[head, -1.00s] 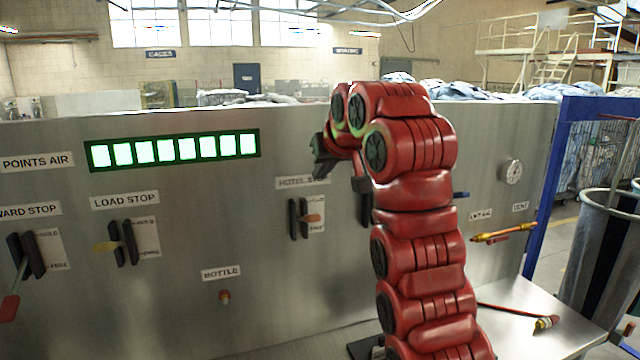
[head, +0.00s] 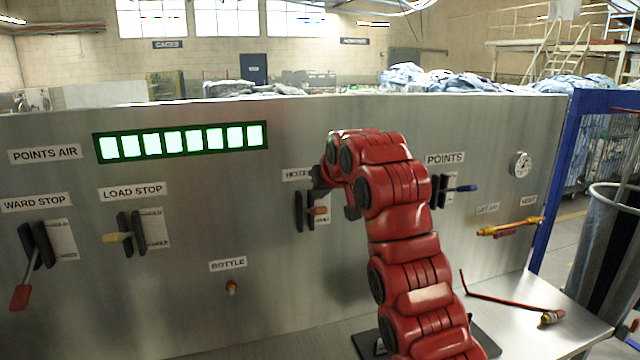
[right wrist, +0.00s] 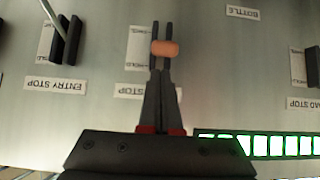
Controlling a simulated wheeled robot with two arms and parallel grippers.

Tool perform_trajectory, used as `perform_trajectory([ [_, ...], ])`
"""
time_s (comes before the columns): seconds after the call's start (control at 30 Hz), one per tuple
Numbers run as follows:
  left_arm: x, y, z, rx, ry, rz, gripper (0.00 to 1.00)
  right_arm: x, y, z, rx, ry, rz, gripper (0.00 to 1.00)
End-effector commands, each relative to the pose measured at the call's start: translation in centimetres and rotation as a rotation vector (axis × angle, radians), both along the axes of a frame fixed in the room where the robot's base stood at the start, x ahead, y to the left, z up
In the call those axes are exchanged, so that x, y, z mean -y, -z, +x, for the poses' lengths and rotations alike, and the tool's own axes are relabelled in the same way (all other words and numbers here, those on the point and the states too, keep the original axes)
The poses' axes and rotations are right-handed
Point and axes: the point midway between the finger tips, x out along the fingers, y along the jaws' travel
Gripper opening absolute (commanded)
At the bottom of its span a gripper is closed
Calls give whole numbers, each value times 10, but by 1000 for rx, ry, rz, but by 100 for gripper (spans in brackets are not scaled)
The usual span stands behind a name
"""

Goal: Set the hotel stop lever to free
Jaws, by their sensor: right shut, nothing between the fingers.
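The hotel stop lever (head: 319,210) has an orange knob sticking out between two dark upright plates. Its label (head: 297,174) is partly covered by my right arm. In the right wrist view, which is upside down, the orange knob (right wrist: 165,48) stands between the plates beside a white card with HOLD at its label end. My right gripper (right wrist: 161,75) is shut and empty, its tips close to the knob on the label side; I cannot tell whether they touch. In the head view the right gripper (head: 319,187) is just above the knob. My left gripper is not in view.
Other levers stand on the metal panel: load stop (head: 118,238), ward stop (head: 22,292) and points (head: 462,188). A lit green display (head: 180,142) is at upper left. A red rod (head: 510,304) lies on the shelf at right.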

Motion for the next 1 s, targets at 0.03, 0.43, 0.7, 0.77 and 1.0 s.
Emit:
perform_trajectory([
  [0.03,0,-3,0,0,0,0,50,1,3,-1,-2,0,1,0],
  [0.43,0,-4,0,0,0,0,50,2,9,-4,-2,1,1,0],
  [0.7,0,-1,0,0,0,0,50,2,11,-4,6,0,4,0],
  [0.77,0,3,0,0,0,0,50,1,13,-4,17,0,8,0],
  [1.0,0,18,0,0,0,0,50,1,18,-3,87,1,31,0],
])
